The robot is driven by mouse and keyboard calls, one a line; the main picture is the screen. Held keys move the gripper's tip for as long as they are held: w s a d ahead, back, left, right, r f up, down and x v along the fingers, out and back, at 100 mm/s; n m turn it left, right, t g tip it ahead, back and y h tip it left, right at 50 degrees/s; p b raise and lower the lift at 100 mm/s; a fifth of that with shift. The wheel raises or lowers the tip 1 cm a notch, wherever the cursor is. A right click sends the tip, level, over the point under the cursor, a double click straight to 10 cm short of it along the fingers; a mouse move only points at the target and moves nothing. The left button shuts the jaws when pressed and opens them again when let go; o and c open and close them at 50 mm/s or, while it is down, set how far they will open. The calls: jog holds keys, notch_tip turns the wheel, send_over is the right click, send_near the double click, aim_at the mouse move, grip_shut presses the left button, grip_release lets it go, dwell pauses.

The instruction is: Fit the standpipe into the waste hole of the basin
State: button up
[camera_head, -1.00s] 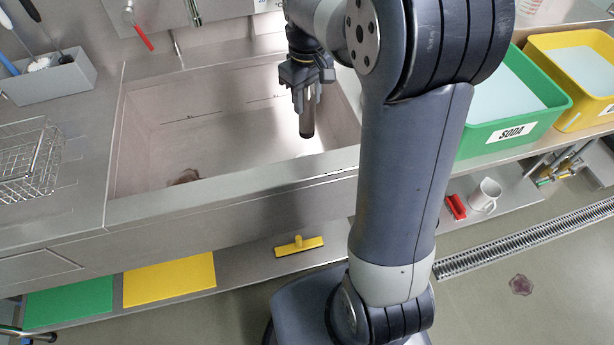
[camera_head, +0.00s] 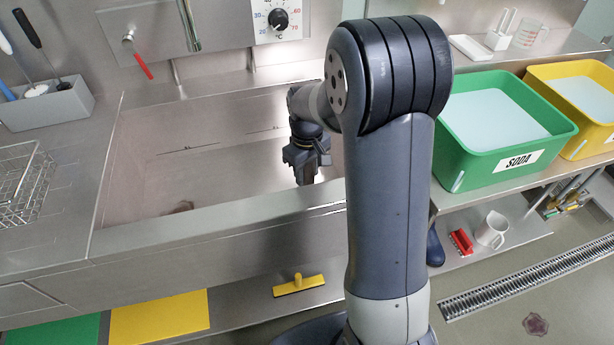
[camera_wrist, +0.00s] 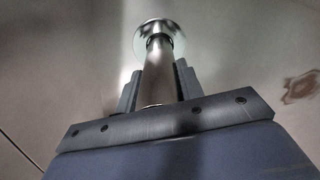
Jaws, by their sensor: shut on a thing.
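The standpipe (camera_wrist: 160,72) is a shiny steel tube; in the wrist view my gripper (camera_wrist: 158,90) is shut around it. Its far end overlaps the bright round rim of the waste hole (camera_wrist: 170,24), with a dark gap showing at the near side. I cannot tell whether the end is inside the hole or just above it. In the head view my gripper (camera_head: 306,170) is down inside the steel basin (camera_head: 165,155), near its front wall at the right. That front wall hides the lower part of the gripper and the pipe there.
A tap (camera_head: 188,25) and a red-handled lever (camera_head: 143,66) stand behind the basin. A wire basket (camera_head: 25,190) is at the left. A green SODA tub (camera_head: 515,145) and a yellow tub (camera_head: 590,140) stand at the right. A brownish stain (camera_wrist: 302,86) marks the basin floor.

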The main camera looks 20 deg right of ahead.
jog(key=shift+f, duration=0.85)
jog(key=shift+f, duration=0.1)
jog(key=o, duration=1.1)
notch_tip(320, 180, up, 12)
jog(key=shift+r+p, duration=0.15)
jog(key=shift+p, duration=0.5)
